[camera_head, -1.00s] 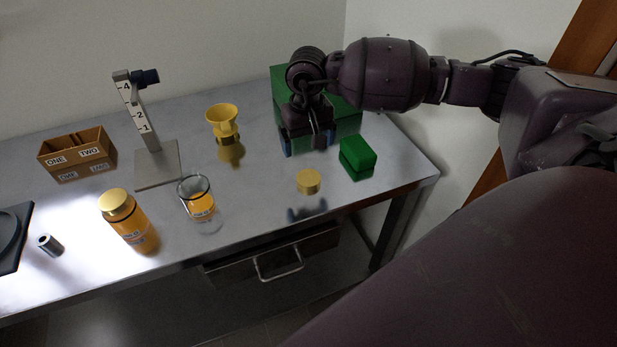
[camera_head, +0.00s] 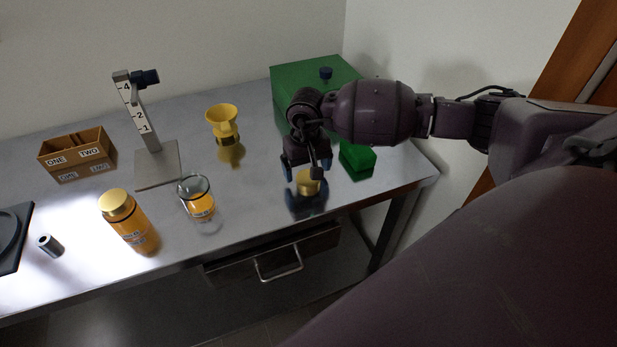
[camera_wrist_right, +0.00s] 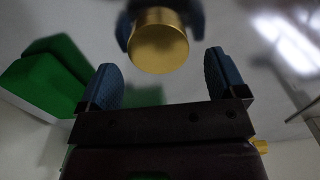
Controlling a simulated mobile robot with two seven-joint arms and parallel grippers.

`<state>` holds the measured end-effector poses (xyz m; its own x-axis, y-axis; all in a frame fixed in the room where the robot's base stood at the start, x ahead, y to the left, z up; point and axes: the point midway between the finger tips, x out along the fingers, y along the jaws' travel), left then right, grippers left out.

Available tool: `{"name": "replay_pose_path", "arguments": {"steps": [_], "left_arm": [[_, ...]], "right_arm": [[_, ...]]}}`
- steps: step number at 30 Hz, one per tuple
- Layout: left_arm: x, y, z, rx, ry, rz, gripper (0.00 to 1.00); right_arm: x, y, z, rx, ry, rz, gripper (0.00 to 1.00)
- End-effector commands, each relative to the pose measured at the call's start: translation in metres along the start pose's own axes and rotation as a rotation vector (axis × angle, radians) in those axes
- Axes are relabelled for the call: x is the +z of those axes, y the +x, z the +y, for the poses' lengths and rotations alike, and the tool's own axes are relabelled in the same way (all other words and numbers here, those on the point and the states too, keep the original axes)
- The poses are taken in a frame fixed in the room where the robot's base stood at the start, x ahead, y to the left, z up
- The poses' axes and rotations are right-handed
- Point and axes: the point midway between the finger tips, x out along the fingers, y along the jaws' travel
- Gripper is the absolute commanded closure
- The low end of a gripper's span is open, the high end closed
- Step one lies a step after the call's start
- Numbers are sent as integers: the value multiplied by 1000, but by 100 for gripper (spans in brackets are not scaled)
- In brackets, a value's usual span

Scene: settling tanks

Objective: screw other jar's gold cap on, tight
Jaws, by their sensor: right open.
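The loose gold cap (camera_head: 309,184) lies on the metal table near its front right. It also shows in the right wrist view (camera_wrist_right: 158,42), just beyond the fingertips. My right gripper (camera_head: 304,172) is open above and around the near side of the cap; the wrist view shows its two blue fingers (camera_wrist_right: 160,75) apart with nothing between them. An open glass jar (camera_head: 197,200) with orange contents stands left of the cap. Another orange jar (camera_head: 130,222) with a gold cap on it (camera_head: 116,202) stands farther left. My left gripper is not in view.
A green block (camera_head: 357,158) sits right of the gripper, and a large green box (camera_head: 300,88) stands behind. A yellow funnel (camera_head: 222,122), a numbered stand (camera_head: 158,165), a labelled box (camera_head: 77,153) and a small metal cylinder (camera_head: 49,245) are farther left.

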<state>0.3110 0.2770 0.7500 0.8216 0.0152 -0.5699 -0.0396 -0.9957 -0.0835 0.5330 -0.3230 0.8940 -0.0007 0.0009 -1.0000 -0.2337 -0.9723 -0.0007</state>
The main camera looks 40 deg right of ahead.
Motion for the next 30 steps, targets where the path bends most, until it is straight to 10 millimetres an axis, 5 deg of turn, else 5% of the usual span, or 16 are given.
{"name": "replay_pose_path", "arguments": {"steps": [6, 17, 26, 30], "left_arm": [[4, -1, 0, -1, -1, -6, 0], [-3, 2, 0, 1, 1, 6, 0], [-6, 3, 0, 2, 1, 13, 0], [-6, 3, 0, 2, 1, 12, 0]], "right_arm": [[0, 18, 0, 1, 1, -1, 10], [0, 19, 0, 1, 0, 0, 11], [0, 18, 0, 1, 0, 0, 57], [0, 18, 0, 1, 0, 0, 60]]}}
